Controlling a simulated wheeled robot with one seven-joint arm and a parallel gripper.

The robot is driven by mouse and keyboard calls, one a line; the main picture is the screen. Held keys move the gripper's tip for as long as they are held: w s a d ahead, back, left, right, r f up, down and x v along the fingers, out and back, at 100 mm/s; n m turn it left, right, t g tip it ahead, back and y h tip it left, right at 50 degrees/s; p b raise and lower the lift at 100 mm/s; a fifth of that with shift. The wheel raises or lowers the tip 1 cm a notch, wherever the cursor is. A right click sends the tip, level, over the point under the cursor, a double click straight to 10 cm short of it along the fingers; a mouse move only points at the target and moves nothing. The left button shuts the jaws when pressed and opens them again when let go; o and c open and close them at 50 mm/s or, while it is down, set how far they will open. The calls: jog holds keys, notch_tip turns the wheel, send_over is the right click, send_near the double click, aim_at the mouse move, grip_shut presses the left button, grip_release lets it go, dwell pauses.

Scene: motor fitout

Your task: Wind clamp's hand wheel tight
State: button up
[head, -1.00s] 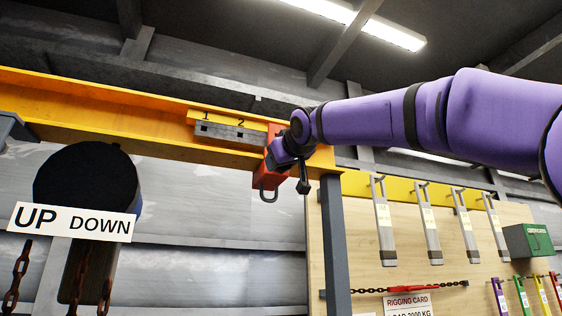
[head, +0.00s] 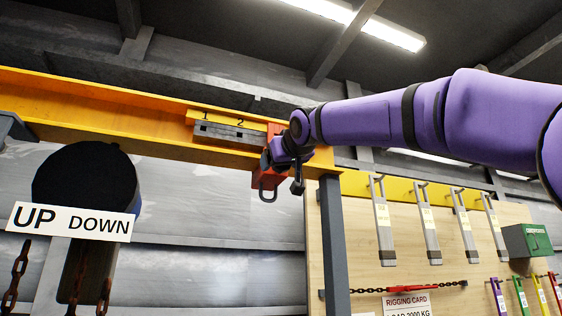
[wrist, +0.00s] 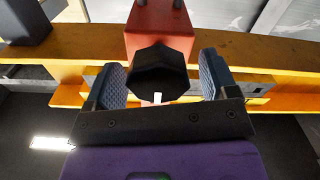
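The red clamp (head: 266,181) hangs on the orange beam (head: 90,115), with a dark shackle (head: 268,195) below it. The clamp also shows at the top of the wrist view (wrist: 160,22). Its black, many-sided hand wheel (wrist: 158,66) faces me there, with a white mark on its lower edge. My gripper (wrist: 162,62) is open, with one blue-grey finger on each side of the wheel. A gap shows at the right finger; the left finger is very near the wheel, and I cannot tell if it touches. In the head view, my gripper hides the wheel.
A grey plate (head: 228,132) numbered 1 and 2 is on the beam left of the clamp. A grey post (head: 335,245) stands below right. A board (head: 480,230) with hanging slings is farther right. An UP/DOWN sign (head: 72,222) and rusty chains are at left.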

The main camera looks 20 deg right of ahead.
jog(key=shift+s+r, duration=0.1)
jog(key=shift+s, duration=0.05)
jog(key=s, duration=1)
jog(key=shift+s, duration=0.3)
